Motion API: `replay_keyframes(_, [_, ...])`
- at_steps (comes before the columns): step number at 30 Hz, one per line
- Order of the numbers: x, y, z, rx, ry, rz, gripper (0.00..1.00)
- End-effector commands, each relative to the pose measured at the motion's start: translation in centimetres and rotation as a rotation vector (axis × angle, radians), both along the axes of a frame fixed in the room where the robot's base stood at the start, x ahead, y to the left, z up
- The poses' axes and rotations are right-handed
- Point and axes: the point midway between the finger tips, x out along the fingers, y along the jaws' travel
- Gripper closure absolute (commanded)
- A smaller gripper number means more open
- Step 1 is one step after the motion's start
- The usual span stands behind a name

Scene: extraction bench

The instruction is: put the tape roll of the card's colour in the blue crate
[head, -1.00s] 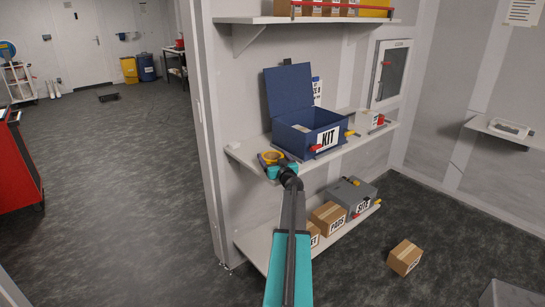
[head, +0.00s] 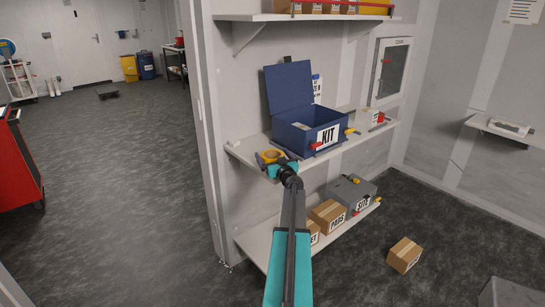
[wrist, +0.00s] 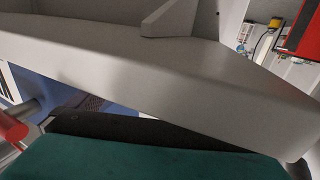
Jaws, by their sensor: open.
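A yellow tape roll (head: 271,156) is at the left end of the middle shelf in the head view. My gripper (head: 274,158) is at the roll, its dark fingers open and close beside it; I cannot tell whether they touch it. A blue open-lidded box (head: 294,138) labelled KIT stands just right of it on the same shelf. I cannot tell whether this box is the task's blue crate. I cannot make out a coloured card. In the wrist view my teal gripper body and a dark finger fill the bottom, and the roll cannot be made out.
The middle shelf (head: 240,151) has a pale edge close to my gripper, and a pale slab crosses the wrist view. Cardboard boxes (head: 328,214) and a grey case (head: 350,192) sit on the lower shelf. Another carton (head: 404,255) lies on the floor. Open floor lies to the left.

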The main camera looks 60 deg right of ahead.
Motion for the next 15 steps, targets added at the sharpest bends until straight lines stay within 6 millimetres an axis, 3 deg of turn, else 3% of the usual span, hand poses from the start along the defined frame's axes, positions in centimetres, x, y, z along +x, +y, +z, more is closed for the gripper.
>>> replay_keyframes(11, [0.0, 0.0, -0.3, -0.001, 0.001, 0.000, 0.01])
replay_keyframes(15, [-1.3, 1.1, -0.1, 0.001, 0.001, -0.001, 0.01])
